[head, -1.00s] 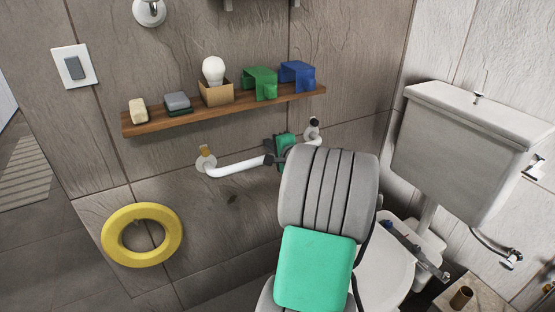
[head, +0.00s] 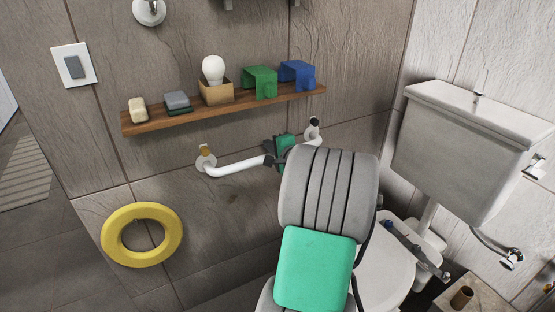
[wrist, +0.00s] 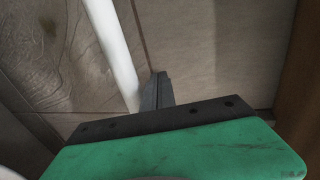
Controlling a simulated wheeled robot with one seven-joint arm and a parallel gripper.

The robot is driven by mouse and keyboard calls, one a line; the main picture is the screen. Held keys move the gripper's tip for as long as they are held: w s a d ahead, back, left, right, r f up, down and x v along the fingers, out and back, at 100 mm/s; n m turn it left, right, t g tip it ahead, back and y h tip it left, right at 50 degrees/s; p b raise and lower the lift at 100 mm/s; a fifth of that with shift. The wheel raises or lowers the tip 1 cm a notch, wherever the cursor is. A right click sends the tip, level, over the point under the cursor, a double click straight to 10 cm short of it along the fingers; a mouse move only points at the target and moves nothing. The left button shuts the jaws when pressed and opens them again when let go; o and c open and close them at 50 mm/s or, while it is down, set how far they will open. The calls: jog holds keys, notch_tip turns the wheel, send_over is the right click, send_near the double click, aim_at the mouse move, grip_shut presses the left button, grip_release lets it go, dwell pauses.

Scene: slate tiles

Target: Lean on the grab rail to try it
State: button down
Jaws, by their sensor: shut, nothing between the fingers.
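The white grab rail (head: 236,168) is fixed to the tiled wall below the shelf. Its left wall mount (head: 206,158) and right mount (head: 314,126) both show; my gripper and arm hide part of its right half. My gripper (head: 269,159) is shut and empty, its dark fingers at the middle of the rail in the head view. In the wrist view the rail (wrist: 113,50) runs down just left of the shut fingertips (wrist: 161,78). The fingers overlap or sit right beside the bar; I cannot tell whether they press on it.
A wooden shelf (head: 190,117) above the rail holds soap, a sponge, a boxed bulb, and green and blue pieces. A yellow ring (head: 118,252) is on the lower left. The toilet cistern (head: 462,150) and bowl (head: 385,270) stand to the right. Open floor shows at far left.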

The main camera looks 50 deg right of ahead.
jog(key=shift+f+b, duration=0.4)
jog(key=shift+f, duration=0.55)
dwell(0.6)
jog(key=shift+r+p, duration=1.4)
jog(key=shift+r, duration=0.35)
jog(key=s+a, duration=0.3)
jog(key=s, duration=0.6)
jog(key=shift+s, duration=0.25)
